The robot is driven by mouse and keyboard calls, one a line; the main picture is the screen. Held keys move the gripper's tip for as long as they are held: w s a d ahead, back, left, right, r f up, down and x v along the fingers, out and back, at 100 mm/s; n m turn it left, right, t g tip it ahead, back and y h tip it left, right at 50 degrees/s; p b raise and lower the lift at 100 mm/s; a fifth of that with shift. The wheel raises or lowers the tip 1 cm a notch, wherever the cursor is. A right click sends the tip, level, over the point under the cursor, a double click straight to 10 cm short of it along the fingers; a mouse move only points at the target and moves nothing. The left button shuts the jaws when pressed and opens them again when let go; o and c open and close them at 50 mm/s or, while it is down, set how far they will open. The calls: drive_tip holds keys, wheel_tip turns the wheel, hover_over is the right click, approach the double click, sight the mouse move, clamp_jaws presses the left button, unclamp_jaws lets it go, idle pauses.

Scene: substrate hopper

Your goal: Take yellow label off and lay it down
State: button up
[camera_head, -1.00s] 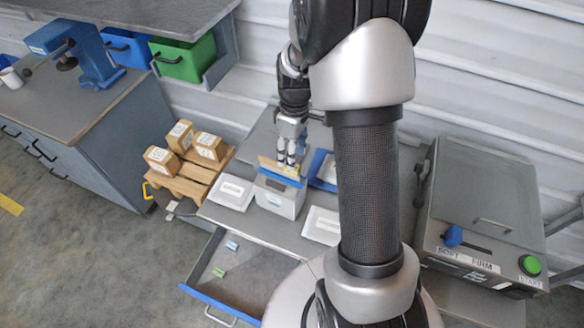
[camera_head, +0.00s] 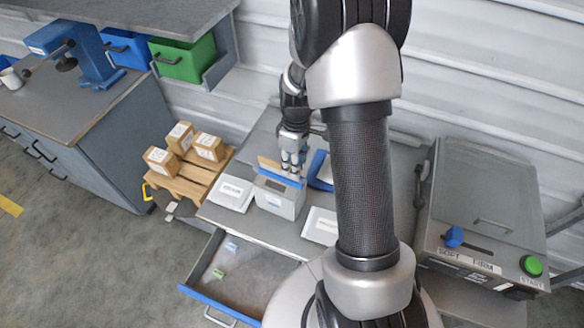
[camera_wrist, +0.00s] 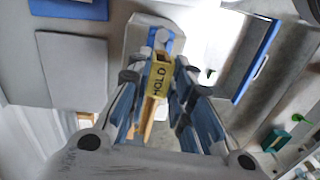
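The yellow label (camera_wrist: 159,79), with dark lettering that seems to read HOLD, sits between the fingers of my gripper (camera_wrist: 160,66) in the wrist view. A finger lies close along each side of it. I cannot tell whether they press on it or stand slightly apart. A tan board (camera_wrist: 152,115) shows below the label. In the head view my gripper (camera_head: 292,172) is at the top of the grey hopper box (camera_head: 279,199), beside the tan board (camera_head: 268,164). The label is hidden there by the fingers.
White packets lie left (camera_head: 231,193) and right (camera_head: 320,226) of the hopper on the grey table. A drawer (camera_head: 240,270) is open in front. Cartons (camera_head: 207,146) stand on a wooden pallet at left. A grey press with a green button (camera_head: 531,265) stands at right.

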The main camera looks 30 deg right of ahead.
drive_tip(key=shift+c, duration=0.7)
wheel_tip(320, 180, up, 27)
drive_tip(key=p, duration=0.8)
idle(0.5)
